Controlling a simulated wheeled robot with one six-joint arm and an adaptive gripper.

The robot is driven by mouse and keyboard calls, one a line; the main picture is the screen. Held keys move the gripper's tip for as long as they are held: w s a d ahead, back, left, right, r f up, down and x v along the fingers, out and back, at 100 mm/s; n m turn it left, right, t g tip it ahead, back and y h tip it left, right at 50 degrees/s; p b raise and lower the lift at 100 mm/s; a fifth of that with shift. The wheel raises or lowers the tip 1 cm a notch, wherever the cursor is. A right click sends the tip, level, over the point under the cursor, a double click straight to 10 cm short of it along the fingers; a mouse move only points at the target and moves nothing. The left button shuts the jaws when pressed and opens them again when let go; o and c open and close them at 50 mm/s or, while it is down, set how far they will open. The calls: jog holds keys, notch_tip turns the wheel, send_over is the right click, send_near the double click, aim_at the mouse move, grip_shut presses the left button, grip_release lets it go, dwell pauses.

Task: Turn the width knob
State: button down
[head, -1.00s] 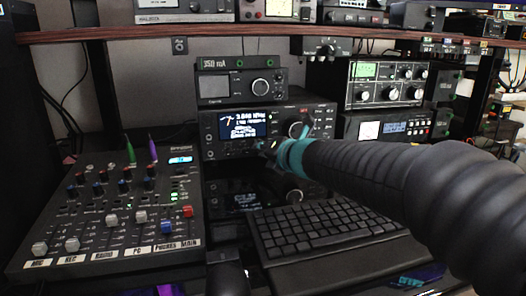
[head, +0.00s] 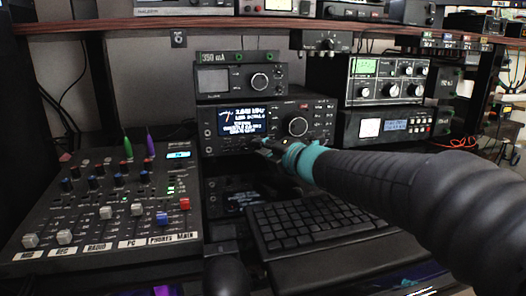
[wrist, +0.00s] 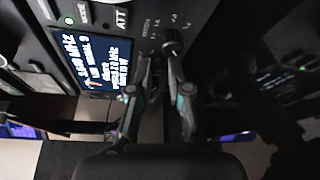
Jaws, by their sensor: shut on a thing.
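The radio (head: 326,107) with a lit blue-and-white display (head: 241,120) stands in the middle of the stack. It has a large tuning dial (head: 298,126) at its right and small controls along its lower edge. My gripper (head: 264,147) is at that lower edge, just below and right of the display. In the wrist view its fingers (wrist: 163,72) come together at a small dark knob, the width knob (wrist: 173,42), on the panel beside the ATT button. The gripper is shut on it. The fingertips and dim light partly hide the contact, and the knob's printed label is too blurred to read.
A keyboard (head: 318,222) lies below the gripper, and a mixer (head: 108,205) with faders stands at left. A smaller radio (head: 238,79) sits above, with more units at right (head: 385,80). A wooden shelf edge (head: 230,27) runs overhead.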

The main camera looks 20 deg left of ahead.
dwell(0.3)
jog(key=c, duration=1.1)
grip_release()
jog(key=v, duration=1.2)
jog(key=shift+w+d, duration=0.1)
